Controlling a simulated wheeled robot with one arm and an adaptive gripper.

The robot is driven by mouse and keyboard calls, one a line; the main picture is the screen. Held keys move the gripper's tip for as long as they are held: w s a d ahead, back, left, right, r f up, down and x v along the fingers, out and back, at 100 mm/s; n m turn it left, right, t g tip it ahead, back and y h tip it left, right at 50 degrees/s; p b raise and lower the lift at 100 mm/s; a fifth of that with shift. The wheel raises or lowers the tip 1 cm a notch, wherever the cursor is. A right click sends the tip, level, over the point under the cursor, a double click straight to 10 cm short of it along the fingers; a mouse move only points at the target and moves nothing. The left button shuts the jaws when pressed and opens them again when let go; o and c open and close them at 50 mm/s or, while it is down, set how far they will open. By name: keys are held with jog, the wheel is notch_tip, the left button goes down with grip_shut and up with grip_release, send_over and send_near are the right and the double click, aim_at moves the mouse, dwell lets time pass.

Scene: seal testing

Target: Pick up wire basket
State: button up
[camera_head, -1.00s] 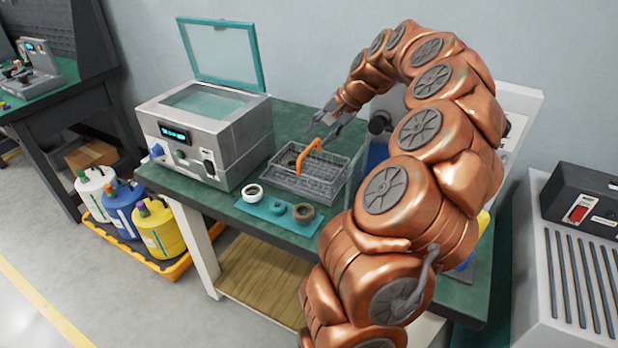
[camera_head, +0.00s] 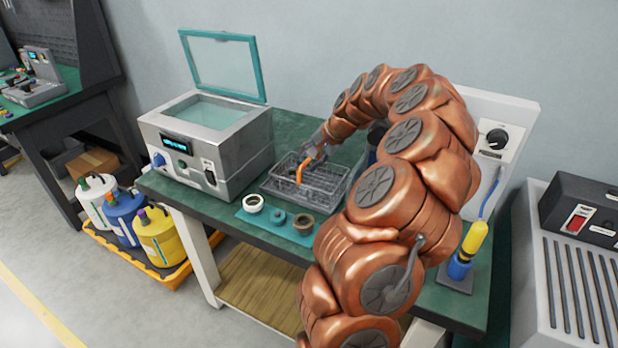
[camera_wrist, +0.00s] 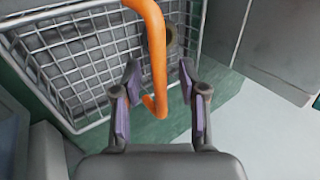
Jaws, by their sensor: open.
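The wire basket (camera_head: 328,187) stands on the green bench top, a grey mesh box with an orange handle (camera_head: 303,172) arching over it. In the wrist view the basket's mesh (camera_wrist: 75,50) fills the upper left. My gripper (camera_head: 311,151) is at the handle, above the basket. In the wrist view the jaws of my gripper (camera_wrist: 159,72) are apart, one on each side of the orange handle (camera_wrist: 155,50). Neither finger clearly touches it. A dark ring (camera_wrist: 168,36) shows behind the handle, apparently in the basket.
A grey tester (camera_head: 205,145) with its lid (camera_head: 222,65) raised stands left of the basket. A teal mat (camera_head: 240,214) with several rings lies in front. A white panel with a knob (camera_head: 497,138) and a yellow-and-blue bottle (camera_head: 465,252) are at the right.

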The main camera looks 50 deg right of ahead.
jog(key=shift+c, duration=0.3)
grip_shut()
dwell(0.4)
